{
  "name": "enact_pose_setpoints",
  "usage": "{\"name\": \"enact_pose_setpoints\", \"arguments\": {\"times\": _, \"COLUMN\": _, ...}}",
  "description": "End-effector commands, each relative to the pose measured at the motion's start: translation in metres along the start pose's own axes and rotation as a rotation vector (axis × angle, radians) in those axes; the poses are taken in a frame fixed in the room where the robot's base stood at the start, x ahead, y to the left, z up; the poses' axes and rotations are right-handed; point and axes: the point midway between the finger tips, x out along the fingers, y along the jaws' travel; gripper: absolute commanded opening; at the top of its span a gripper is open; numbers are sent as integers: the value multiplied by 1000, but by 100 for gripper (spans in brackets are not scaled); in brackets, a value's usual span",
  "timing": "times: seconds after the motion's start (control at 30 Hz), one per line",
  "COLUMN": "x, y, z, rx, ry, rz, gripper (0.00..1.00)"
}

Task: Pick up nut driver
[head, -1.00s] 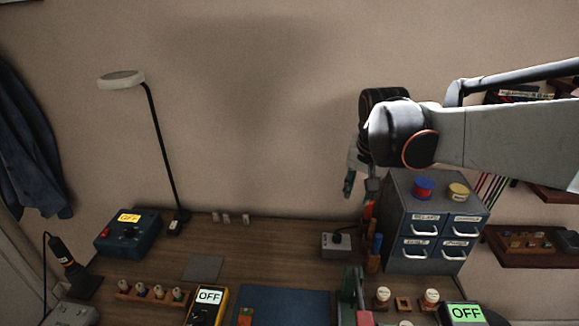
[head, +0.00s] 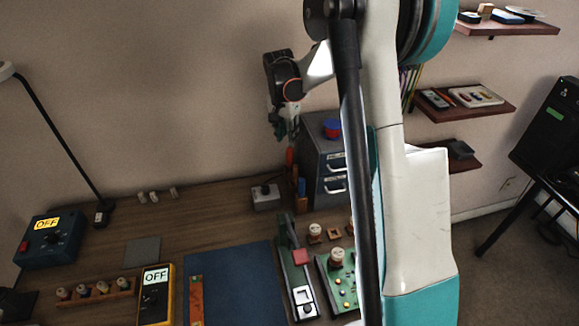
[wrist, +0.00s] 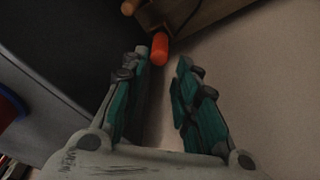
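A tool with a red-orange handle (head: 290,157) stands upright beside the drawer cabinet; I cannot tell for sure whether it is the nut driver. Its rounded handle end (wrist: 160,49) also shows in the wrist view, just beyond my fingertips and roughly between them. My gripper (head: 280,133) hangs above these handles, left of the cabinet top. In the wrist view my gripper (wrist: 161,68) is open, with its teal fingers apart and nothing between them. The tools' lower parts are mostly hidden.
The grey drawer cabinet (head: 322,135) stands close on the right with a blue-and-red spool (head: 332,128) on top. A small grey switch box (head: 265,196) sits left of the tools. A blue mat (head: 235,285) lies in front. My arm hides the cabinet's right side.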

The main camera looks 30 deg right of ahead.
Motion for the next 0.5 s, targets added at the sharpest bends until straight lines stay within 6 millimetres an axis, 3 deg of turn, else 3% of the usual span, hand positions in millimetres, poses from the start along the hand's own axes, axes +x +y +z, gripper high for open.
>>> {"name": "enact_pose_setpoints", "arguments": {"times": 0.03, "x": 13, "y": 0, "z": 0, "rx": 0, "ry": 0, "rz": 0, "gripper": 28}}
{"name": "enact_pose_setpoints", "arguments": {"times": 0.2, "x": 37, "y": 0, "z": 0, "rx": 0, "ry": 0, "rz": 0, "gripper": 28}}
{"name": "enact_pose_setpoints", "arguments": {"times": 0.5, "x": 53, "y": 0, "z": 0, "rx": -1, "ry": 0, "rz": -1, "gripper": 28}}
